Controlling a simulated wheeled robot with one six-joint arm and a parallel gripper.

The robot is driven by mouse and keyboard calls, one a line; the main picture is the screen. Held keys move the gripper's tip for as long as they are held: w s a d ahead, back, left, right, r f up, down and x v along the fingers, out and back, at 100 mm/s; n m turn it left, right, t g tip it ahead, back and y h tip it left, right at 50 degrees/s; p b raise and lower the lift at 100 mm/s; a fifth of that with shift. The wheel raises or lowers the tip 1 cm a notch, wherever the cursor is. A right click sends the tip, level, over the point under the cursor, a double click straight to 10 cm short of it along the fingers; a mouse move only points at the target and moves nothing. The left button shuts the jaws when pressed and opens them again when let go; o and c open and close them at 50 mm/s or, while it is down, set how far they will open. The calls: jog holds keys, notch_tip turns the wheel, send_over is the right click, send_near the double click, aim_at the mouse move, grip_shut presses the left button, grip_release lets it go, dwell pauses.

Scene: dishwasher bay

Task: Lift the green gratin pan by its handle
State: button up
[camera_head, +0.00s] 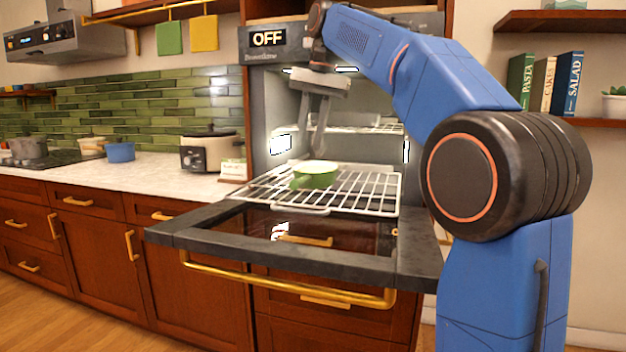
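The green gratin pan (316,170) sits on a white wire rack (365,188) that is pulled out over the lowered door. Its inside looks pale green, and its darker green handle (299,183) points toward the front left. My gripper (318,156) reaches down from above, its fingertips close to the far rim of the pan. I cannot tell whether they touch the pan.
The open door (290,245) has a dark frame and a brass bar handle (290,285). An upper rack (370,125) is inside the bay, under a panel reading OFF (267,39).

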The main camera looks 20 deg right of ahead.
aim_at(303, 177)
jog(key=f, duration=0.4)
jog(key=w+a+f, duration=0.1)
jog(key=f, duration=0.6)
jog(key=shift+w+a+f, duration=0.2)
jog(key=shift+a+f, duration=0.1)
jog(key=shift+f, duration=0.05)
grip_shut()
